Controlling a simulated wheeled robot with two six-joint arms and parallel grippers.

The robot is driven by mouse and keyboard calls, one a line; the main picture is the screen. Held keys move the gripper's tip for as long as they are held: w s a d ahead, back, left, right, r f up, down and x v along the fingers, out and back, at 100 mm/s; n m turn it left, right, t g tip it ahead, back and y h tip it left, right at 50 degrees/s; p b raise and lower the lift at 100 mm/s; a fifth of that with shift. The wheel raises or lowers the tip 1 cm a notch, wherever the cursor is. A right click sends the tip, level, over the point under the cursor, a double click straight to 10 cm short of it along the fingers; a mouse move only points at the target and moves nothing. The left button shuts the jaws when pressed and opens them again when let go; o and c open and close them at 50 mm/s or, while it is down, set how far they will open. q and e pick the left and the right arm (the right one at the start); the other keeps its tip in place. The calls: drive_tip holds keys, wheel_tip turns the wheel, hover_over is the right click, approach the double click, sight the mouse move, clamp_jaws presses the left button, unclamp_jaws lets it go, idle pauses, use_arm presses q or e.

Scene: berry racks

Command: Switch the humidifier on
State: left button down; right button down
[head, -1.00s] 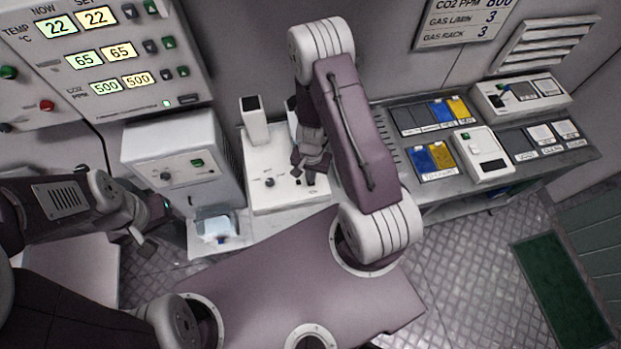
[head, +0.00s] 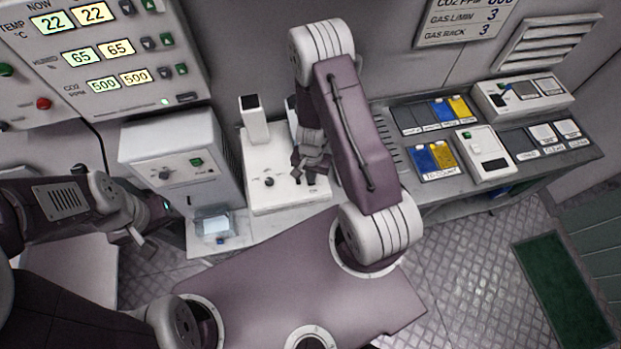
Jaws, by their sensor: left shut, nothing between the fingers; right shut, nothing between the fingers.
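A pale box (head: 180,150) stands left of centre against the wall. Its front has a dark knob and a small green switch (head: 196,162). I take it for the humidifier, but its label is too small to read. My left gripper (head: 139,238) is shut and empty, low and to the left of the box's front, apart from the switch. My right gripper (head: 312,170) is shut and empty over the right part of a white device (head: 262,198) with a knob and an upright post. I cannot tell whether it touches that device, and my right arm hides part of it.
A small clear container (head: 213,226) sits on the ledge before the pale box. A control panel (head: 75,112) with lit readouts hangs above left. Trays with blue and yellow cards (head: 433,158) and white devices (head: 483,153) fill the right bench. Floor is open at lower right.

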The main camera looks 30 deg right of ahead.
drive_tip(key=shift+f+b, duration=0.35)
wheel_tip(320, 180, up, 7)
drive_tip(key=p, duration=0.7)
drive_tip(key=shift+r, duration=0.15)
